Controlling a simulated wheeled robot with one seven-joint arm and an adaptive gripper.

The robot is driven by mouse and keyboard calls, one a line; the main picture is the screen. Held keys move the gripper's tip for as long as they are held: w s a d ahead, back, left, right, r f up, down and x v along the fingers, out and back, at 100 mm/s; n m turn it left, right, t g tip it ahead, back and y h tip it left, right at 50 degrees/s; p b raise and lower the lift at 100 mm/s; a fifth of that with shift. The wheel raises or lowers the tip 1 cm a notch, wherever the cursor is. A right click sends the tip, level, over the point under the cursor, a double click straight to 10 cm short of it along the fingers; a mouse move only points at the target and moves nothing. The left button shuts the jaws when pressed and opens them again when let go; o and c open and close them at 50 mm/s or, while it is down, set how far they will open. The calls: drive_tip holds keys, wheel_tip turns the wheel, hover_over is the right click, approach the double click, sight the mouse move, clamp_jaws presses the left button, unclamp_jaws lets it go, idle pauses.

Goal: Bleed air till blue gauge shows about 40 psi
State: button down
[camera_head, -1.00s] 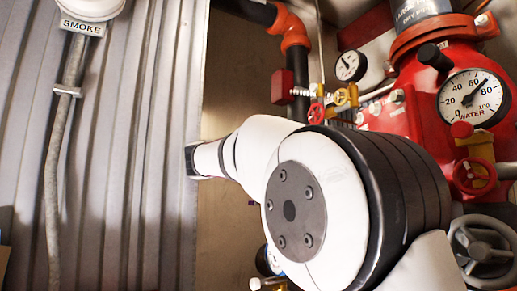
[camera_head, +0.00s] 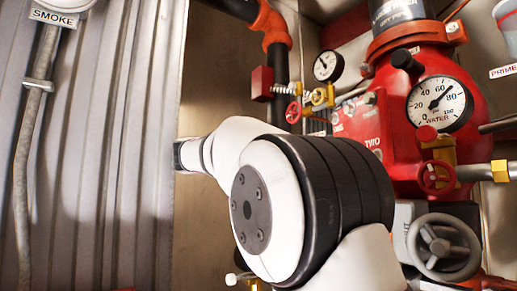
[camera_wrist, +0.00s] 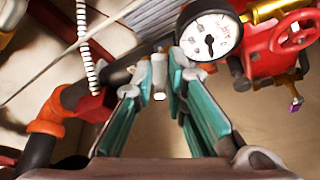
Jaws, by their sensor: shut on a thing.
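My gripper (camera_wrist: 160,78) shows in the wrist view, its teal-padded fingers closed together at the tips around a small pale metal piece (camera_wrist: 159,92). I cannot tell what part that piece is. A white-faced gauge (camera_wrist: 209,36) with a black needle sits just right of the fingertips, its figures too blurred to read. In the head view my arm hides the gripper. No blue gauge shows clearly there. A large WATER gauge (camera_head: 440,104) has its needle between 60 and 80. A small white gauge (camera_head: 327,66) stands further left, too small to read.
A red handwheel (camera_wrist: 296,36) is close on the right in the wrist view. Orange-jointed black pipe (camera_wrist: 46,118) runs on the left. In the head view a grey handwheel (camera_head: 443,247) and a red handwheel (camera_head: 436,177) stand right of my arm; a corrugated wall (camera_head: 105,150) fills the left.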

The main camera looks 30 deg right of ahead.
drive_tip(key=shift+s+r, duration=0.1)
drive_tip(key=shift+s+r+n+y+p, duration=0.1)
drive_tip(key=shift+r+n+y+p, duration=0.3)
drive_tip(key=shift+n+p, duration=0.5)
drive_tip(key=shift+s+r+n+y+p, duration=0.1)
drive_tip(key=shift+r+n+y+p, duration=0.35)
drive_tip(key=shift+n, duration=0.8)
drive_tip(key=shift+s+r+n+y+p, duration=0.1)
drive_tip(key=shift+r+n+y+p, duration=0.25)
drive_tip(key=shift+n+p, duration=0.6)
drive_tip(key=shift+f, duration=0.1)
drive_tip(key=c, duration=1.6)
unclamp_jaws()
drive_tip(key=v, duration=1.2)
